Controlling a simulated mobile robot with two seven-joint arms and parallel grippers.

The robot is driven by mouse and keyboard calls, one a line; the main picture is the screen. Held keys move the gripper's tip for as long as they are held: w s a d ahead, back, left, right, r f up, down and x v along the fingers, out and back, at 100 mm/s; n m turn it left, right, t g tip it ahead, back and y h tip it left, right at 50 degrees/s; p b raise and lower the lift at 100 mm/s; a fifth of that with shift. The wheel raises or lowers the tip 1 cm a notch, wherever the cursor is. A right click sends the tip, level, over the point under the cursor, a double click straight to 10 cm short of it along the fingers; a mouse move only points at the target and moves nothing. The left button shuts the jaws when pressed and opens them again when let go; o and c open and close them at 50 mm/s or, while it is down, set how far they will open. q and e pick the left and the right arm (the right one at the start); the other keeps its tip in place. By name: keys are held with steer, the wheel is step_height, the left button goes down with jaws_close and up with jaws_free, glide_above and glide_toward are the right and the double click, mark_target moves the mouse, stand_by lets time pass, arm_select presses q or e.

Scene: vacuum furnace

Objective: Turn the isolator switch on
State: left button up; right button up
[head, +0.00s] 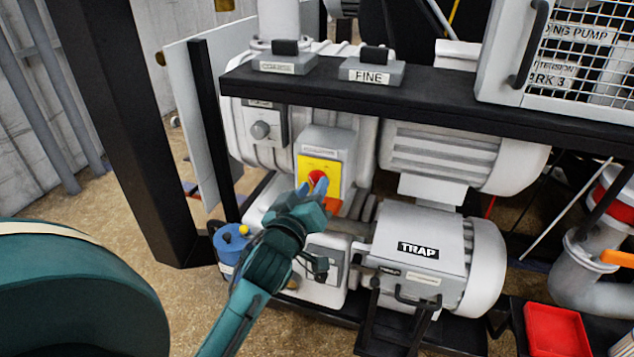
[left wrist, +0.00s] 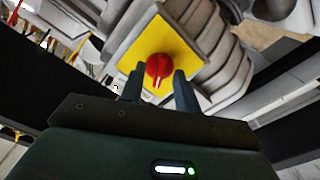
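The isolator switch is a red rotary knob (head: 318,178) on a yellow plate (head: 308,166), on the front of a grey box on the pump. In the left wrist view the red knob (left wrist: 159,66) sits in the middle of the yellow plate (left wrist: 187,45), with a pale mark on its lower part. My left gripper (head: 312,188) is right in front of the knob. In the left wrist view its two fingers (left wrist: 158,86) are apart, one on either side of the knob's lower part. I cannot tell whether they touch it. My right gripper does not show.
A black shelf (head: 420,98) with the "COARSE" and "FINE" blocks (head: 372,73) runs above the switch. The grey "TRAP" housing (head: 430,250) is at lower right of my gripper. A blue container (head: 229,246) stands at left, near a black post (head: 135,130). A red tray (head: 556,330) is at bottom right.

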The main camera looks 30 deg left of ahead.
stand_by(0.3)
arm_select(q)
jaws_close()
